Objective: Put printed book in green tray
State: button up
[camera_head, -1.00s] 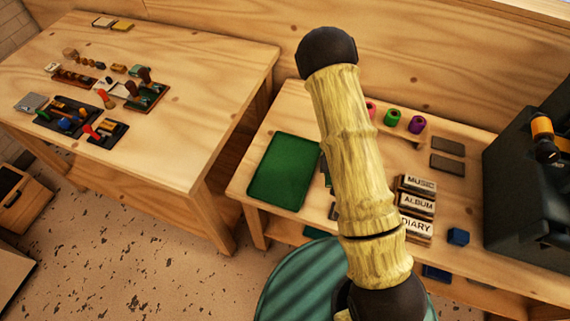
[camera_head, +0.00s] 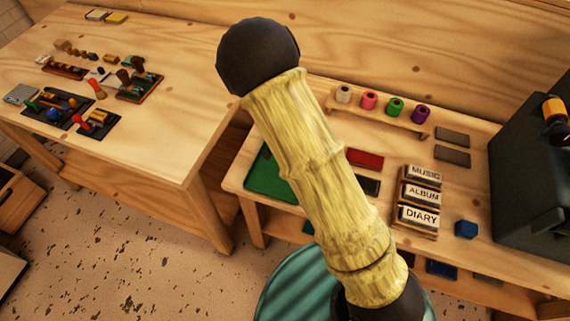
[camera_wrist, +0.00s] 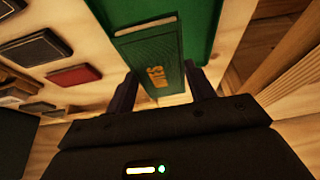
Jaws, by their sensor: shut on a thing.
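The printed book (camera_wrist: 150,62) is dark green with gold print and pale page edges. In the wrist view my gripper (camera_wrist: 162,88) is shut on it, with one dark finger on each side. The green tray (camera_wrist: 203,22) shows behind the book, and the book overlaps it in that view; I cannot tell the height between them. In the head view the green tray (camera_head: 268,182) lies on the right-hand table, partly covered by my arm. My gripper and the book are hidden behind my arm there.
A rack of MUSIC, ALBUM and DIARY blocks (camera_head: 418,204), a blue block (camera_head: 466,229) and a red pad (camera_head: 365,158) lie right of my arm. Coloured rolls (camera_head: 395,106) stand on a shelf behind. A dark box (camera_head: 525,190) bounds the right side.

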jog(key=shift+s+a+r, duration=0.15)
jog(key=shift+a+r, duration=0.1)
jog(key=shift+a, duration=0.55)
jog(key=shift+f, duration=0.15)
notch_tip(320, 180, down, 6)
jog(key=shift+r, duration=0.25)
jog(key=shift+d+f, duration=0.1)
jog(key=shift+d, duration=0.05)
jog(key=shift+f, duration=0.45)
jog(key=shift+f+p, duration=0.45)
jog(key=shift+f, duration=1.15)
jog(key=shift+f, duration=0.1)
